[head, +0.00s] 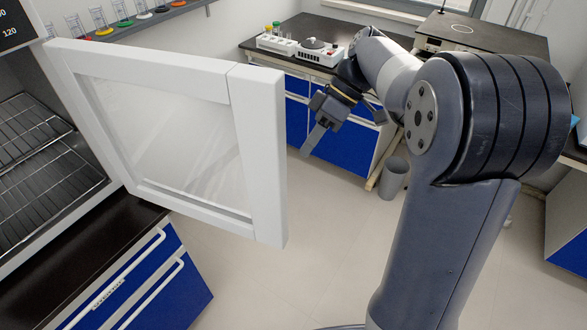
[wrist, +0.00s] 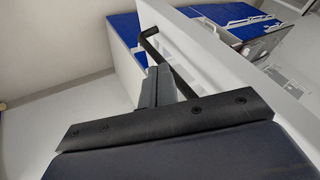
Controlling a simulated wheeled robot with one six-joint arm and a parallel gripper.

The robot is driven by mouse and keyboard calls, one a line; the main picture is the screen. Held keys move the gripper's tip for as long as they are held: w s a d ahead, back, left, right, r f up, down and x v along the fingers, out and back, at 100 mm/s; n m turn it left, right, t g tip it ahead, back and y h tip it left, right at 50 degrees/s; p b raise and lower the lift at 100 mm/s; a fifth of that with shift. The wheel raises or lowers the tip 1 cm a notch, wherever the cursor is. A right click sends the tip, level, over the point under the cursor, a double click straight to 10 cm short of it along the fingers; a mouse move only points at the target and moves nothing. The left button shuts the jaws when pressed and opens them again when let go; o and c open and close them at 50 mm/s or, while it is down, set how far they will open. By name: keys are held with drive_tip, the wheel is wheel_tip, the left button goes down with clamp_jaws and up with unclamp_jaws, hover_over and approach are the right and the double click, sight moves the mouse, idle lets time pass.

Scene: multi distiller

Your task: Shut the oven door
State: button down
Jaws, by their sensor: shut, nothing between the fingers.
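The oven door (head: 165,140), a white frame around a glass pane, stands wide open and juts out from the oven (head: 30,150) at the left of the head view. My gripper (head: 312,145) is just right of the door's free edge in that view, on the door's outer side. In the wrist view my gripper (wrist: 157,75) has its fingers together and empty, close beside the white door (wrist: 215,75) and its dark bar handle (wrist: 180,80). I cannot tell whether the fingers touch the handle or the door.
Wire racks (head: 40,160) show inside the oven. A dark counter over blue drawers (head: 150,290) lies below the door. At the back stands a bench with blue cabinets (head: 350,135) and small lab items. A grey bin (head: 393,178) stands on the floor; the middle floor is clear.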

drive_tip(key=s+a+f+p, duration=0.1)
drive_tip(key=s+a+f, duration=0.2)
drive_tip(key=s, duration=0.1)
drive_tip(key=shift+s+a, duration=0.35)
